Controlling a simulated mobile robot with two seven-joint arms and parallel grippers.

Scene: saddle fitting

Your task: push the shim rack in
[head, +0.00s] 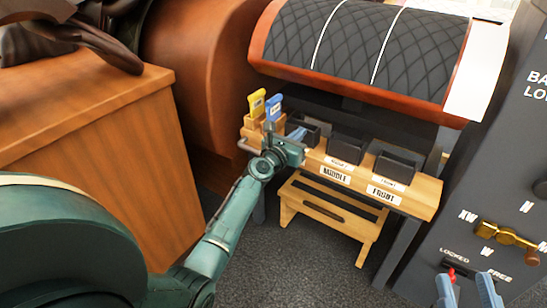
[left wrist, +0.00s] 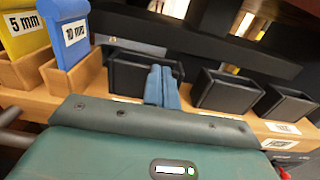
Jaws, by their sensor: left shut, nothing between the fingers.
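The shim rack (head: 412,200) is a light wooden board below the quilted saddle panel, with several black bins and labels reading MIDDLE and FRONT. It also shows in the left wrist view (left wrist: 25,103). A yellow 5 mm shim (left wrist: 22,35) and a blue 10 mm shim (left wrist: 68,33) stand in wooden holders at its left end. My left gripper (head: 298,134) is shut and empty at the rack's left part. Its blue fingertips (left wrist: 162,72) overlap the leftmost black bin; contact cannot be told. My right gripper (head: 467,290) is at the bottom right edge, fingers apart.
A wooden step stool (head: 325,212) stands under the rack. A wooden cabinet (head: 90,140) is at left. A dark panel (head: 500,150) with a brass handle (head: 508,237) and LOCKED/FREE marks stands at right. Grey floor (head: 290,270) is open in front.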

